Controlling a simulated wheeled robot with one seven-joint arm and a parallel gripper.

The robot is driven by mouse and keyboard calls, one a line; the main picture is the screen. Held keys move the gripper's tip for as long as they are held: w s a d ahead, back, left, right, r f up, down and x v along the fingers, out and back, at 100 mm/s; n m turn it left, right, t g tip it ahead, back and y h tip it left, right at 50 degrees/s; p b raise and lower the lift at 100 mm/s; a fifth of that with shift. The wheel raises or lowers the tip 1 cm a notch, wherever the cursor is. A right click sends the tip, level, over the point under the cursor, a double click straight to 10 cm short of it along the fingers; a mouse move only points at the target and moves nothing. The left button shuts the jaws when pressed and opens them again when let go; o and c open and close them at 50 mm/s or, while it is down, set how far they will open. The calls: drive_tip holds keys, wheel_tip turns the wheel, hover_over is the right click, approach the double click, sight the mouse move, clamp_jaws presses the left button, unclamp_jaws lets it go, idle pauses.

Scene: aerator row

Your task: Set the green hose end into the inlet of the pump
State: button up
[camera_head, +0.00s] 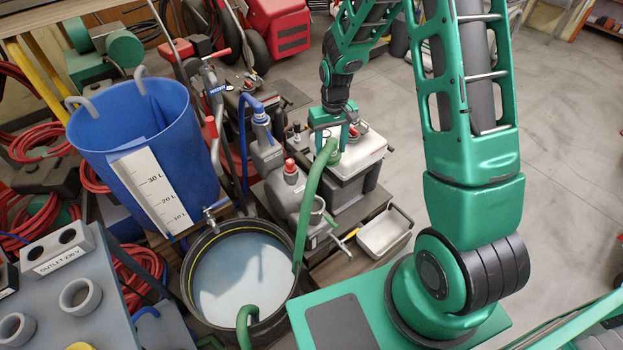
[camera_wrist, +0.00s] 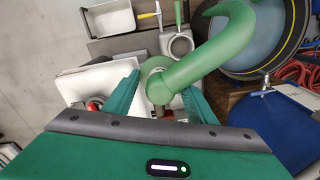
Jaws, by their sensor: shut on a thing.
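The green hose (camera_head: 307,205) rises from the round tub to my gripper (camera_head: 332,143). In the wrist view the hose (camera_wrist: 228,45) bends in from the right, and its end lies between the two fingers of my gripper (camera_wrist: 160,90), which are shut on it. The held end is above or at the white-topped grey unit (camera_head: 365,151); whether it touches is hidden. A grey pump-like body (camera_head: 285,190) with a red cap stands to its left. A grey open ring (camera_head: 318,207), also in the wrist view (camera_wrist: 181,44), stands empty in front. I cannot tell which opening is the pump's inlet.
The black tub (camera_head: 188,290) holds pale water. A blue barrel (camera_head: 150,125) with a litre scale stands behind it. A small white tray (camera_head: 384,232) is at the unit's front right. A grey outlet panel (camera_head: 60,290) is at lower left.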

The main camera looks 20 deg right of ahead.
drive_tip(key=s+a+f, duration=0.1)
drive_tip(key=a+f, duration=0.2)
drive_tip(key=f, duration=0.5)
drive_tip(key=s+a+f, duration=0.1)
drive_tip(key=a+f, duration=0.2)
drive_tip(key=f, duration=0.5)
drive_tip(key=shift+s+a, duration=0.1)
drive_tip(key=shift+s, duration=0.1)
idle(0.6)
drive_tip(key=shift+f, duration=2.25)
drive_tip(key=o, duration=1.3)
drive_tip(key=shift+r, duration=0.1)
